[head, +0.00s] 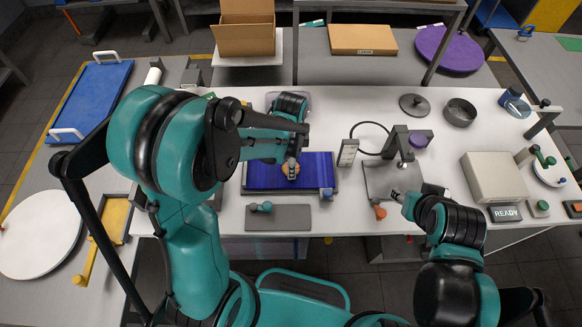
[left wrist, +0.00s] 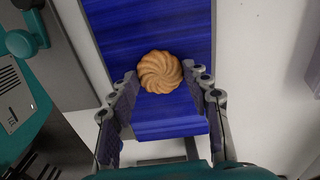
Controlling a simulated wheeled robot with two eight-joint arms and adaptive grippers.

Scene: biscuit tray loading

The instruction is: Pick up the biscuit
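The biscuit (left wrist: 160,72) is round and golden brown with swirled ridges. It lies on a blue belt (left wrist: 150,28). In the head view the biscuit (head: 285,169) is partly hidden by my left gripper (head: 291,172), which is over the belt (head: 318,170).
A blue tray (head: 72,110) with white handles lies on the left table. A grey panel (head: 285,222) lies in front of the belt, and a beige box (head: 493,178) is at the right.

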